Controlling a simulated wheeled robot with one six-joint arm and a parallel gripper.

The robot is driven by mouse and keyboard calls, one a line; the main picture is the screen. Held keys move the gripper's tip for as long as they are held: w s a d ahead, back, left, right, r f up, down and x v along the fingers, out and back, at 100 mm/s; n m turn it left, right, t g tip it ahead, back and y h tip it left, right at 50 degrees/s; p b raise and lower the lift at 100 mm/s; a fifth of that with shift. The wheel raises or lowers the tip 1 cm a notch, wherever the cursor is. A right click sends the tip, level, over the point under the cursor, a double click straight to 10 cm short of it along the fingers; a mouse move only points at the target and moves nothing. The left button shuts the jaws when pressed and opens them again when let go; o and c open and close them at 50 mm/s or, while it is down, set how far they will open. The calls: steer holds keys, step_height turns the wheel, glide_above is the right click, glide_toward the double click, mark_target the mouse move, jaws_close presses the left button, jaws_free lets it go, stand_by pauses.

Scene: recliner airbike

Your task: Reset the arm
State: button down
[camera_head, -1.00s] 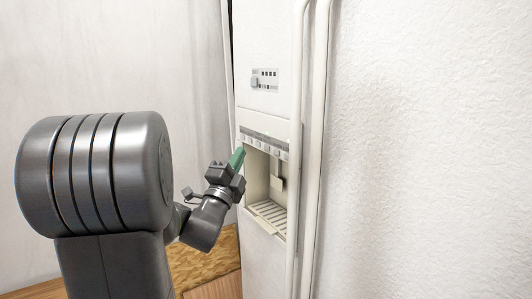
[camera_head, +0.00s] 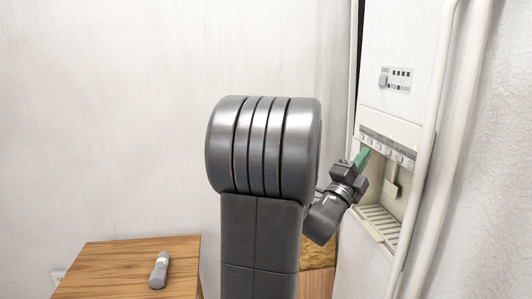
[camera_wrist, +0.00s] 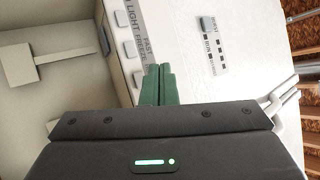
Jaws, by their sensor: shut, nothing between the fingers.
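My gripper (camera_head: 363,158) has green fingers and is shut with nothing between them. In the head view it is at the front of the white fridge (camera_head: 400,45), by the button strip above the dispenser recess (camera_head: 393,195). In the wrist view my gripper (camera_wrist: 159,72) points at the dispenser panel, with its tips close beside the buttons (camera_wrist: 131,47). I cannot tell whether the tips touch the panel.
A wooden table (camera_head: 110,268) stands at the lower left with a grey and white cylindrical object (camera_head: 159,270) lying on it. Long white fridge handles (camera_head: 428,130) run down right of the dispenser. A pale wall (camera_head: 110,120) is behind.

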steer(key=shift+a+r+p, duration=0.25)
steer(key=shift+a+p, duration=0.1)
steer(key=shift+p, duration=2.2)
steer(key=a+b, duration=0.1)
steer(key=a, duration=0.2)
steer(key=a+b, duration=0.1)
steer(key=a, duration=0.1)
steer(key=shift+s+f+b, duration=0.2)
steer(key=shift+s+b, duration=0.1)
steer(key=shift+s, duration=0.05)
steer(key=shift+d, duration=0.1)
steer(key=d, duration=0.1)
steer(key=d+b, duration=0.1)
steer(key=d, duration=0.3)
steer(key=shift+w+f+b, duration=0.25)
steer(key=shift+w+b, duration=0.05)
